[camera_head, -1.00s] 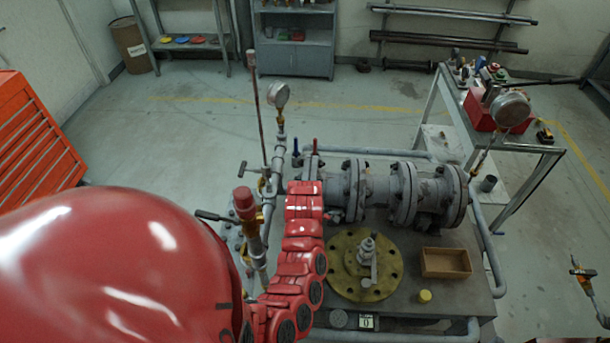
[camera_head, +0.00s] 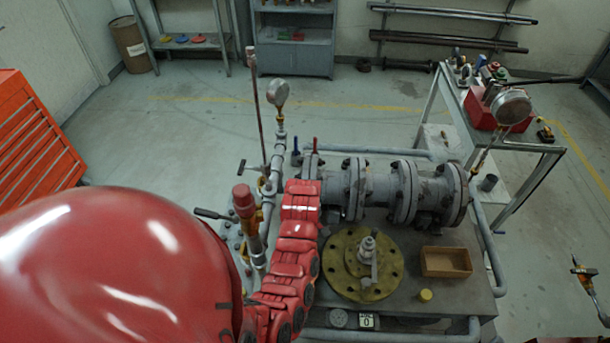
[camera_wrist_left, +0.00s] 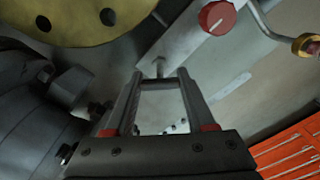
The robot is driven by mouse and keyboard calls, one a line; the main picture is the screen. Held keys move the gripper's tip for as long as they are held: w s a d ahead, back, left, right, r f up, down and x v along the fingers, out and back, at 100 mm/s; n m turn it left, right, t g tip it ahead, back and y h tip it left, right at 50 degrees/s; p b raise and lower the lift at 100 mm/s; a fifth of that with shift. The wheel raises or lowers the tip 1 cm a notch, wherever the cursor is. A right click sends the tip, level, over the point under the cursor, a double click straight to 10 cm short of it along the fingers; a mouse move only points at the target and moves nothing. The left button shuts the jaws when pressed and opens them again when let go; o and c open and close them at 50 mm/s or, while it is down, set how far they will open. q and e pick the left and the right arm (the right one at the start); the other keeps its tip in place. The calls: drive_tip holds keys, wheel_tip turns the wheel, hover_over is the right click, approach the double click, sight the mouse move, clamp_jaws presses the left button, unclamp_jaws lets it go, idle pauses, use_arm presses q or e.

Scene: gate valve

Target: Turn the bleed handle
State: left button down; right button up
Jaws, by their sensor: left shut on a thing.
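The left arm's red links rise over the front left of the bench and cover its hand in the head view. In the left wrist view my left gripper (camera_wrist_left: 160,80) has its fingers closed in around a small grey bar, which I take to be the bleed handle (camera_wrist_left: 158,86). A short stem (camera_wrist_left: 160,68) joins it towards a grey metal body beyond. A red round cap (camera_wrist_left: 215,16) sits just past the fingertips, to the right. In the head view a dark T-shaped handle (camera_head: 256,167) shows beside the upright gauge pipe. My right gripper is out of view.
The flanged grey valve pipe (camera_head: 380,190) runs across the bench. A yellow round flange (camera_head: 345,282), a wooden box (camera_head: 446,262) and a yellow cap (camera_head: 425,295) lie in front. A red-topped pipe (camera_head: 243,197) and a gauge (camera_head: 278,93) stand left. Orange drawers (camera_head: 35,130) stand far left.

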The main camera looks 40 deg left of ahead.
use_arm(q)
drive_tip(key=m, duration=0.4)
drive_tip(key=shift+m, duration=0.4)
drive_tip(key=m, duration=0.4)
drive_tip(key=shift+m+p, duration=0.3)
drive_tip(key=shift+p, duration=0.1)
drive_tip(key=shift+c, duration=1.2)
unclamp_jaws()
drive_tip(key=shift+r, duration=0.15)
